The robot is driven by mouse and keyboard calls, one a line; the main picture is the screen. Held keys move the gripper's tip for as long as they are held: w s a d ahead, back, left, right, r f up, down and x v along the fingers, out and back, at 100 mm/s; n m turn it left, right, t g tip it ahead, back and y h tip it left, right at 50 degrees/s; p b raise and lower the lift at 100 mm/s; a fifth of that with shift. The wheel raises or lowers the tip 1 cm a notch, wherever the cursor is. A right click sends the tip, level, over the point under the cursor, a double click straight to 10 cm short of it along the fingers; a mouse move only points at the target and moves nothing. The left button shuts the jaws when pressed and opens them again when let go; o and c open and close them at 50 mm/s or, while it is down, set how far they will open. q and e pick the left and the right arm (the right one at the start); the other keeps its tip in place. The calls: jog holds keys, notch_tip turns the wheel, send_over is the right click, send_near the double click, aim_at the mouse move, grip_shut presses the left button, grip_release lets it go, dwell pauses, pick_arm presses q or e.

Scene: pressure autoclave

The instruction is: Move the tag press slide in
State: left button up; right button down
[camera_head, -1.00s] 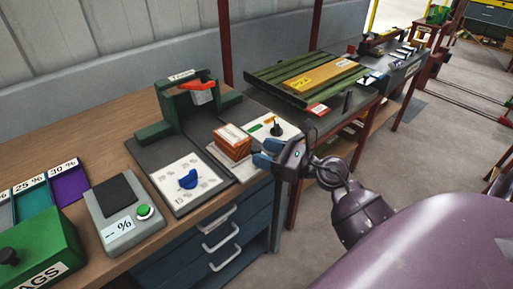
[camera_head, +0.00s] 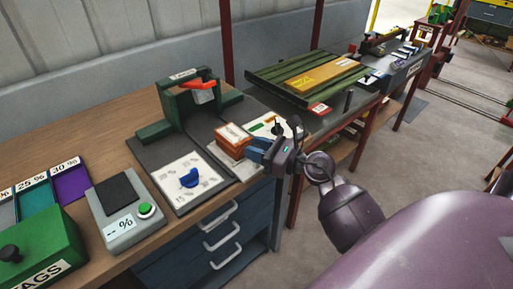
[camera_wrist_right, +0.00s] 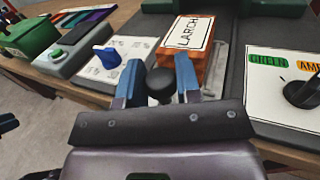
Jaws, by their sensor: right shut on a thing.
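The tag press (camera_head: 170,128) is a green frame with a red lever on a dark base. Its pale grey slide (camera_head: 243,171) sticks out toward the bench front and carries a stack of orange-brown blocks (camera_head: 230,145). In the right wrist view the top block (camera_wrist_right: 190,32) reads LARCH, and the slide (camera_wrist_right: 219,70) shows beside it. My right gripper (camera_head: 256,150) is at the slide's front end. In the wrist view my right gripper (camera_wrist_right: 162,82) is shut on the slide's black knob (camera_wrist_right: 160,92), between its blue fingers.
A white dial card with a blue knob (camera_head: 188,179) lies left of the slide. A panel with a black knob (camera_head: 277,128) lies to the right. A grey scale (camera_head: 124,213) and a green TAGS box (camera_head: 40,250) stand further left. Drawers (camera_head: 215,240) lie below.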

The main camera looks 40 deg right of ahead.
aim_at(228, 129)
jog(key=w, duration=0.7)
jog(key=w+a, duration=0.1)
jog(key=w, duration=0.3)
jog(key=shift+w+b, duration=0.3)
jog(key=shift+w, duration=0.3)
jog(key=shift+d+r, duration=0.1)
jog(key=c, duration=1.1)
grip_release()
jog(key=shift+o, duration=1.2)
jog(key=shift+w, duration=0.2)
jog(key=shift+s, duration=0.1)
